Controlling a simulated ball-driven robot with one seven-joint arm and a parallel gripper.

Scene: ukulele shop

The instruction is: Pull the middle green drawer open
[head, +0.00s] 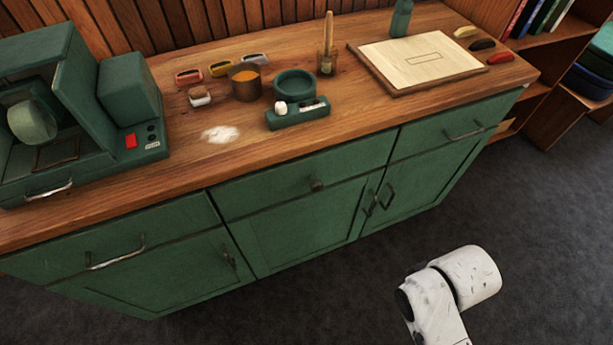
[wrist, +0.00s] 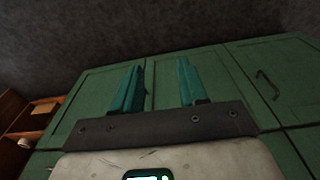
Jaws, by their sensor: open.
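Green cabinet panels (wrist: 218,66) lie beyond the fingers. I see no contact with them, and the gripper's body hides the lower middle of that view. The drawer's knob cannot be made out there. In the head view my white arm is at the lower right, over the floor, and the gripper itself is not seen.
Left and right drawers have bar handles (head: 116,253) (head: 464,134); cupboard doors below have dark handles (head: 387,196). The counter (head: 195,165) holds a green machine (head: 75,110), small pots and a board (head: 420,60). A wooden shelf (head: 545,70) stands right. The grey floor in front is clear.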

